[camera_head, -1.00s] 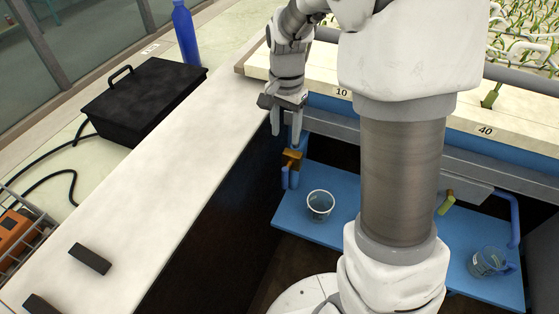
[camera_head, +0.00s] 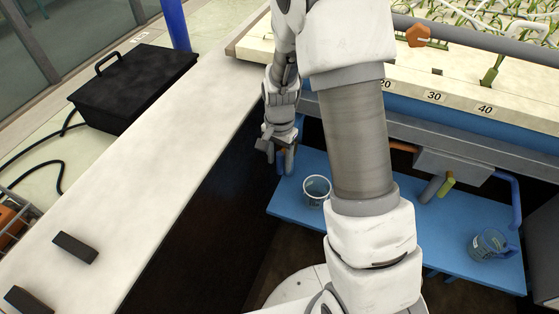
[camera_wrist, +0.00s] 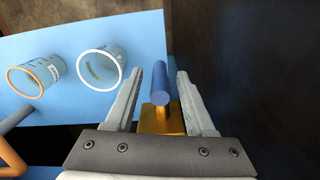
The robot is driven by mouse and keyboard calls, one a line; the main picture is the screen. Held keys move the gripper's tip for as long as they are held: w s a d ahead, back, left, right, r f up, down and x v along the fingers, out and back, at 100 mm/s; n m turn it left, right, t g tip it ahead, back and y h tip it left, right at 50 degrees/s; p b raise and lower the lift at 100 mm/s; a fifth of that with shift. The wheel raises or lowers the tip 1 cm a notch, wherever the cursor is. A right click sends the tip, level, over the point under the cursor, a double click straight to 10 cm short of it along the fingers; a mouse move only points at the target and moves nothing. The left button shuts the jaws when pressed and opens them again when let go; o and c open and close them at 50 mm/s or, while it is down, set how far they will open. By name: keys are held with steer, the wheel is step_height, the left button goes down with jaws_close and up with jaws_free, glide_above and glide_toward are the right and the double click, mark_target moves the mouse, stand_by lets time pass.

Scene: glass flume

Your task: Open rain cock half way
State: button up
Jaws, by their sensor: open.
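A cock with a round blue handle (camera_wrist: 160,84) on a brass-coloured body (camera_wrist: 163,119) shows in the wrist view. My gripper (camera_wrist: 171,74) is open, with one finger on each side of the blue handle. Small gaps show between the handle and both fingers. In the head view my gripper (camera_head: 280,162) points down at the left end of the blue shelf and mostly hides this cock. A cock with a yellow-green handle (camera_head: 447,185) is further right, and an orange knob (camera_head: 418,36) sits on the grey pipe above. No label tells which is the rain cock.
A clear cup (camera_head: 316,190) stands on the blue shelf (camera_head: 400,228) near my gripper, and a measuring jug (camera_head: 488,244) is at its right. The pale counter (camera_head: 165,165) is close on the left. A black box (camera_head: 135,88) lies beyond it.

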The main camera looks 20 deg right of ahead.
steer(key=shift+f, duration=0.1)
jaws_close()
stand_by(1.4)
